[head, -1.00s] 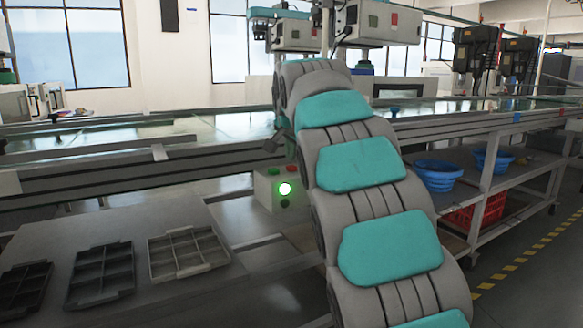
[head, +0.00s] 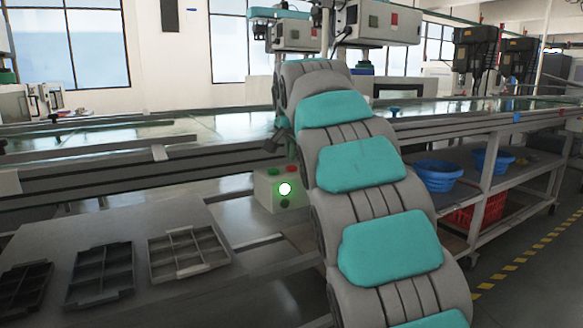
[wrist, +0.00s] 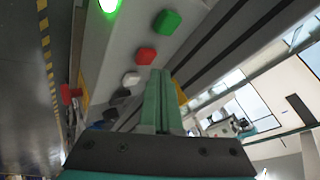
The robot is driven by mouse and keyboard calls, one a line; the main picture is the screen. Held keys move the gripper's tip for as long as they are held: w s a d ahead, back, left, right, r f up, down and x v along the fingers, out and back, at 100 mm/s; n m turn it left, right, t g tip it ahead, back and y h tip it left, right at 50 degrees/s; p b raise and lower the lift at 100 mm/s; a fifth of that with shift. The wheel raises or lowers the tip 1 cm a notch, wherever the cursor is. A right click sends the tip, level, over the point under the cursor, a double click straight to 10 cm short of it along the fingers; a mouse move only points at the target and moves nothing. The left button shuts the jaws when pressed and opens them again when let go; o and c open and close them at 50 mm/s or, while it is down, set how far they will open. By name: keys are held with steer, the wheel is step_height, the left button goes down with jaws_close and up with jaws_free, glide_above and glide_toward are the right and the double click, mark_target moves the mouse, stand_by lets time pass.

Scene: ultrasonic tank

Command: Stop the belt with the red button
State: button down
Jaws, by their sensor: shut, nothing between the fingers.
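The grey control box (head: 268,195) stands below the belt, left of my arm in the head view. Its red button (head: 291,169) is on top, beside a green button (head: 272,171); a lit green lamp (head: 285,189) glows on its front. In the wrist view the red button (wrist: 146,56) lies just beyond my fingertips, with the green button (wrist: 166,22) farther up. My gripper (wrist: 155,73) is shut and empty, its green fingers together. I cannot tell whether the tips touch the red button. The belt (head: 180,130) runs behind the box.
A grey table (head: 185,290) with several divided trays (head: 187,252) is at the front left. The belt's side rail (head: 60,178) runs close behind the box.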

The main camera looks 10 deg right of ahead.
mark_target(291, 168)
steer(key=shift+f, duration=0.15)
steer(key=shift+f, duration=0.25)
steer(key=shift+f+b, duration=0.35)
steer(key=shift+f, duration=0.1)
stand_by(1.1)
steer(key=shift+r, duration=0.15)
steer(key=shift+r+p, duration=0.65)
steer(key=shift+r, duration=0.1)
steer(key=shift+r+p, duration=1.45)
steer(key=shift+r, duration=1)
